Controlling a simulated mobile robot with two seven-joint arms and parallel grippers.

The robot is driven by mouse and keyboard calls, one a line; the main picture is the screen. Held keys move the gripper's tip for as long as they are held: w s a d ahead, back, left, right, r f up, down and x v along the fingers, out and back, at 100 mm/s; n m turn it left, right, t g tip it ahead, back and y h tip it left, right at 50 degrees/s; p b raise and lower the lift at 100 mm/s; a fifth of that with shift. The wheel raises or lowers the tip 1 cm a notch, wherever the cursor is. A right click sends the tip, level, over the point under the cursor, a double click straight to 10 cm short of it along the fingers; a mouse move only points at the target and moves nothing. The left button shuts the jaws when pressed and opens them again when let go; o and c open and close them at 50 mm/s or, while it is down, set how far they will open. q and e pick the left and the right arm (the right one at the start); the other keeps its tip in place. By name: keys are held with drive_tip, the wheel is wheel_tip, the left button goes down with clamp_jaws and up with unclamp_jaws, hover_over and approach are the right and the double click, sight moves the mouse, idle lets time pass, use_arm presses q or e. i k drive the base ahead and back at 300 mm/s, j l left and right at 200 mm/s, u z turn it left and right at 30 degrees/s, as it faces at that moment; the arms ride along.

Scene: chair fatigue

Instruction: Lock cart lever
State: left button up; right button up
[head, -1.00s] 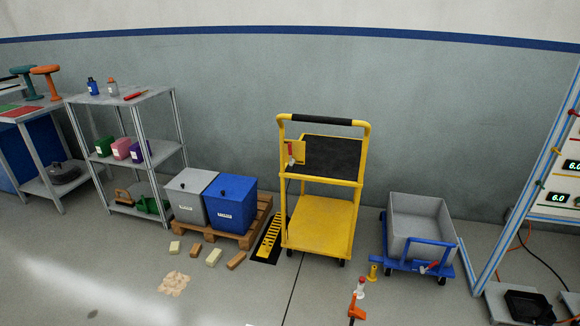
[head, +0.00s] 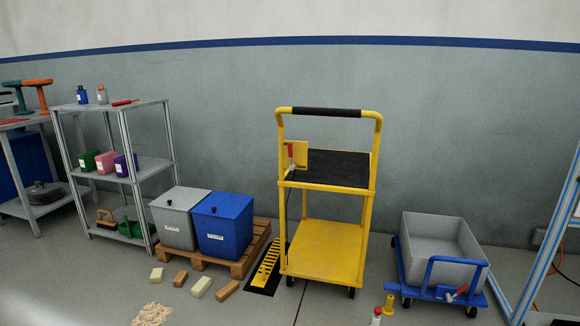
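The yellow cart (head: 322,249) stands upright near the middle, with a black top shelf and a black-gripped handle. A lever with a red grip (head: 291,151) stands up at the cart's left post, in front of a yellow plate. A second cart, blue with a grey tub (head: 435,240), stands to the right; a small red-handled lever (head: 457,292) sits at its front frame. Neither of my grippers shows in the head view, and nothing is seen touching either cart.
A pallet (head: 208,262) with a grey and a blue bin is left of the yellow cart. Several small blocks (head: 201,287) and a crumbly pile (head: 152,314) lie on the floor. A yellow ramp plate (head: 266,267) lies beside the cart. A shelf rack (head: 110,173) stands left.

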sight(290, 151)
drive_tip(key=i+j, duration=0.2)
drive_tip(key=i, duration=0.25)
drive_tip(key=i+j, duration=0.2)
drive_tip(key=i, duration=0.25)
drive_tip(key=i+j, duration=0.25)
drive_tip(key=i, duration=0.2)
drive_tip(key=i+j, duration=0.2)
drive_tip(key=i, duration=0.2)
drive_tip(key=i+j, duration=0.2)
drive_tip(key=i, duration=0.25)
